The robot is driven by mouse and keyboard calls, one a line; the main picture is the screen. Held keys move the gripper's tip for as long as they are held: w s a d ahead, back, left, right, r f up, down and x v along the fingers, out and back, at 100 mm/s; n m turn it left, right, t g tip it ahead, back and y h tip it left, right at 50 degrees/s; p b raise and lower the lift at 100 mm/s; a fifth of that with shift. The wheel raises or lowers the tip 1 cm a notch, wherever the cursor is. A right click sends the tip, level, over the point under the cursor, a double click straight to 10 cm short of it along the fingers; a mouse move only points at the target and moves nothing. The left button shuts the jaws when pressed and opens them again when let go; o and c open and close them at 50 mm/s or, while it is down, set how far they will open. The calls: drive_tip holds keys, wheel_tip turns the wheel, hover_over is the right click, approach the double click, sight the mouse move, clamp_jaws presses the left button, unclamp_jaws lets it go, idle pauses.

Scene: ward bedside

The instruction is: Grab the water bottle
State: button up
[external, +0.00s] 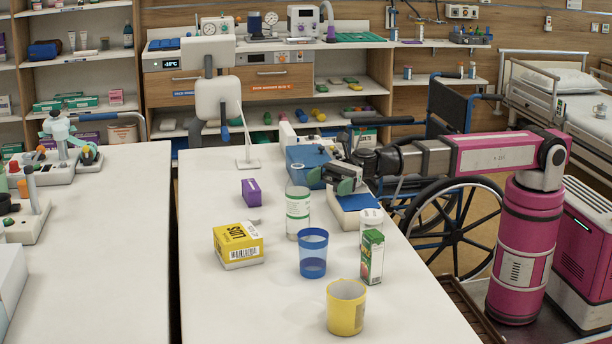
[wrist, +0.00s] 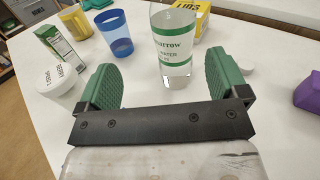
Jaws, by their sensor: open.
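The water bottle (external: 298,212) is a clear upright cylinder with a white and green label, standing on the white table. In the wrist view the bottle (wrist: 172,42) shows between my two green finger pads, nearer the right one, with clear space on both sides. My gripper (external: 332,179) is above the table beside the bottle, to its upper right in the external view. In the wrist view my gripper (wrist: 166,74) is open and empty. The exact gap in depth between pads and bottle is hard to tell.
A blue cup (external: 313,253), yellow box (external: 238,244), yellow mug (external: 346,306), green carton (external: 372,256) and white tub (wrist: 60,86) stand around the bottle. A purple box (external: 251,192) lies to its left. The table's left part (external: 208,172) is clear.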

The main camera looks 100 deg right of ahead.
sight(298, 195)
drive_tip(key=x, duration=0.3)
drive_tip(key=d+x, duration=0.1)
drive_tip(key=x, duration=0.3)
drive_tip(key=w+x, duration=0.1)
drive_tip(key=x, duration=0.2)
drive_tip(key=shift+w+f, duration=0.1)
drive_tip(key=shift+w, duration=0.15)
drive_tip(key=c, duration=1.1)
